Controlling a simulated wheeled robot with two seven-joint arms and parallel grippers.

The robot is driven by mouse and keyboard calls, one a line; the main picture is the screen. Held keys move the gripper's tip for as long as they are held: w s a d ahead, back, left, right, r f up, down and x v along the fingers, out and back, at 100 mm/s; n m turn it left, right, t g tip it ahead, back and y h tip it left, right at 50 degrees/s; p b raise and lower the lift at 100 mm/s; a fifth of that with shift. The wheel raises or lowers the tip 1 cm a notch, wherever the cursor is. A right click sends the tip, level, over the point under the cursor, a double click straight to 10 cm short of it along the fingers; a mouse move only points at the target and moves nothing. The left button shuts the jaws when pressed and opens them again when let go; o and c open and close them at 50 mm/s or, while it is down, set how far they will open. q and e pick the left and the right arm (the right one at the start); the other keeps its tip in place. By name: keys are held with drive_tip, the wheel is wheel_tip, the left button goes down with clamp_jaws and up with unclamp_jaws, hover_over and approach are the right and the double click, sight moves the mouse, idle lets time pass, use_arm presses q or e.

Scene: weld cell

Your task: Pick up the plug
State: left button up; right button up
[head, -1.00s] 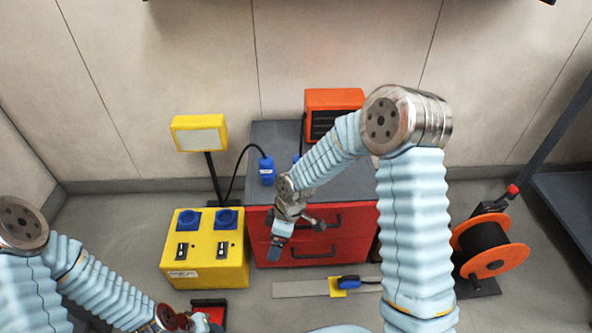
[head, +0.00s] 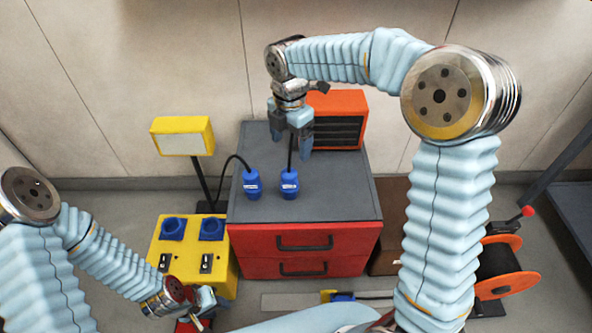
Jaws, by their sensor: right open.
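Two blue plugs stand on the grey top of the red cabinet (head: 357,196). The left plug (head: 251,183) has a black cable arching toward the yellow lamp. The right plug (head: 289,184) has a black cable rising behind my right gripper. My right gripper (head: 291,146) is open and empty, pointing down above and behind the right plug, apart from it in the picture. My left gripper (head: 207,316) is low at the front, beside the yellow socket box; its fingers are small and partly hidden, so I cannot tell its state.
An orange heater (head: 338,102) stands at the back of the cabinet, close to my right gripper. The yellow lamp (head: 182,135) stands left. The yellow socket box (head: 160,238) has two blue sockets. A cable reel (head: 508,285) is on the floor at right. The cabinet top's right side is clear.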

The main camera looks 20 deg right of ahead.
sight(289, 171)
wheel_tip(289, 171, down, 8)
drive_tip(key=shift+f+b, duration=0.1)
drive_tip(key=shift+b, duration=0.35)
drive_tip(key=f, duration=0.5)
drive_tip(key=shift+s+a+f, duration=0.15)
drive_tip(key=shift+a+f, duration=0.1)
drive_tip(key=shift+a, duration=0.1)
drive_tip(key=c, duration=1.2)
drive_tip(key=shift+r, duration=0.1)
drive_tip(key=shift+c, duration=0.5)
